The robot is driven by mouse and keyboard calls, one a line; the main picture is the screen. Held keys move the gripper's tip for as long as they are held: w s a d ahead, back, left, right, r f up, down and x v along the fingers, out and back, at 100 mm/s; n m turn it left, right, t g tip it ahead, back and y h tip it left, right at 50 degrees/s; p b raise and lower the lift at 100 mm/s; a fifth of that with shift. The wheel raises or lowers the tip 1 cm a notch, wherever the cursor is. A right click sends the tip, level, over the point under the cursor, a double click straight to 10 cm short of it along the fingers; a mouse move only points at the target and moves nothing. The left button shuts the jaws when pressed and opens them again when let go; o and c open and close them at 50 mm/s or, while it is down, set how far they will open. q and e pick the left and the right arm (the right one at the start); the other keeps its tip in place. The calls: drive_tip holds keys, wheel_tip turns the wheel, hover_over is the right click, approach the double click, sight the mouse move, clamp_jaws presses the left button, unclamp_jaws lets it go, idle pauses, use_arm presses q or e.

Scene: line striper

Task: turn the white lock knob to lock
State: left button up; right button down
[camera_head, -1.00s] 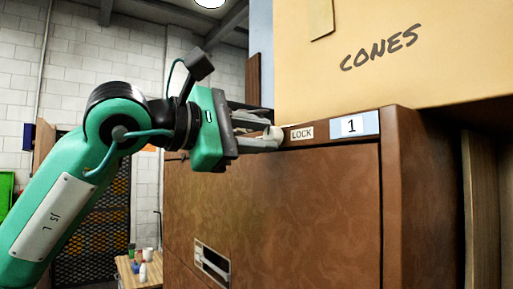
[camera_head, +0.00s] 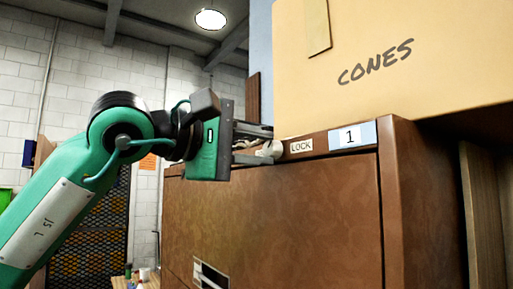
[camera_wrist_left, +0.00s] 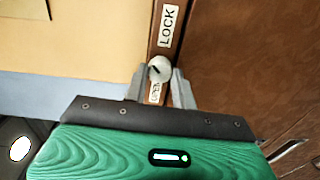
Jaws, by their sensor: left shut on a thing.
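The white lock knob (camera_head: 271,149) sits at the top front edge of the brown cabinet (camera_head: 270,210), left of the LOCK label (camera_head: 301,146). In the left wrist view the knob (camera_wrist_left: 159,69) is round with a dark mark on it, between the LOCK label (camera_wrist_left: 167,26) and the OPEN label (camera_wrist_left: 155,93), which is partly hidden. My left gripper (camera_head: 262,145) is shut on the knob, with one finger on either side; it also shows in the left wrist view (camera_wrist_left: 159,78). My right gripper is not in view.
A cardboard box marked CONES (camera_head: 390,70) stands on top of the cabinet, close to the knob. A plate with the number 1 (camera_head: 352,136) is right of the LOCK label. A cabinet handle (camera_head: 210,276) shows at the lower front.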

use_arm(q)
drive_tip(key=o, duration=1)
drive_tip(key=shift+s+a+f+b, duration=0.1)
drive_tip(key=shift+s+a+b, duration=0.2)
drive_tip(key=shift+a, duration=0.15)
drive_tip(key=b+v, duration=0.3)
drive_tip(key=v, duration=0.9)
drive_tip(key=shift+s+a+b, duration=0.2)
drive_tip(key=shift+a+b, duration=0.1)
drive_tip(key=shift+b, duration=0.05)
